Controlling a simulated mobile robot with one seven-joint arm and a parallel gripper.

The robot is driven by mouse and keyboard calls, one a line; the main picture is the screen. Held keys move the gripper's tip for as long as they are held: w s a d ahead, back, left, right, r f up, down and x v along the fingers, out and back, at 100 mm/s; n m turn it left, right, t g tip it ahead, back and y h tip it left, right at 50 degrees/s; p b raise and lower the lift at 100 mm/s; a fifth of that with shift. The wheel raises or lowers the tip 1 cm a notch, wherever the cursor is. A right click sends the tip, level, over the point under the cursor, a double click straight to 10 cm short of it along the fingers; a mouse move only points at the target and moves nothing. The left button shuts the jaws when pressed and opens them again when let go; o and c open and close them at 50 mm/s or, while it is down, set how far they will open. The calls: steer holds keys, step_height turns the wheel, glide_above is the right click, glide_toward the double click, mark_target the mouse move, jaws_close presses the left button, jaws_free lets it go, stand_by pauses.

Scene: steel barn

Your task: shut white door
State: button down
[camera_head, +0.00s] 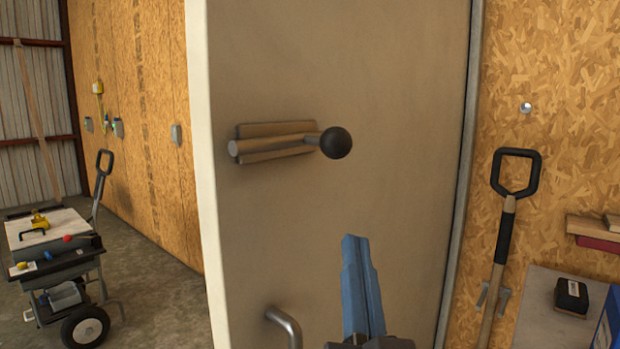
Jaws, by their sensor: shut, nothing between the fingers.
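The white door (395,90) stands open in the middle of the view, its pale free edge on the left and a grey metal frame along its right side. A sliding bolt with a black ball knob (335,143) is mounted on its face. A curved metal handle (286,326) shows low on the door, partly cut off by the bottom edge. My gripper (355,240) has blue fingers pointing up, shut and empty. It appears in front of the door's lower right part, right of the handle and below the knob. I cannot tell whether it touches the door.
A wheeled cart (60,262) with tools stands on the concrete floor at left. A shovel (506,215) hangs on the chipboard wall at right. Open floor (165,300) lies between cart and door.

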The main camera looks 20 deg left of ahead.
mark_target(288, 237)
steer(key=s+a+f+m+g+p, duration=0.15)
steer(key=s+m+g+p, duration=0.85)
steer(key=p, duration=2.1)
steer(key=w+a+m+t+p, duration=0.1)
steer(key=w+a, duration=0.1)
steer(key=w, duration=0.2)
steer(key=w+a+m+t+p, duration=0.1)
steer(key=w+a, duration=0.1)
steer(key=w, duration=0.3)
steer(key=w+a+m+t+p, duration=0.1)
steer(key=w+a, duration=0.1)
steer(key=w, duration=0.2)
steer(key=shift+w+a+f+t, duration=0.25)
steer(key=shift+w+f+t, duration=0.1)
steer(key=shift+f+t, duration=0.05)
steer(key=shift+w+a, duration=0.15)
steer(key=shift+a, duration=0.25)
steer(key=shift+a+h, duration=0.1)
steer(key=shift+h, duration=0.3)
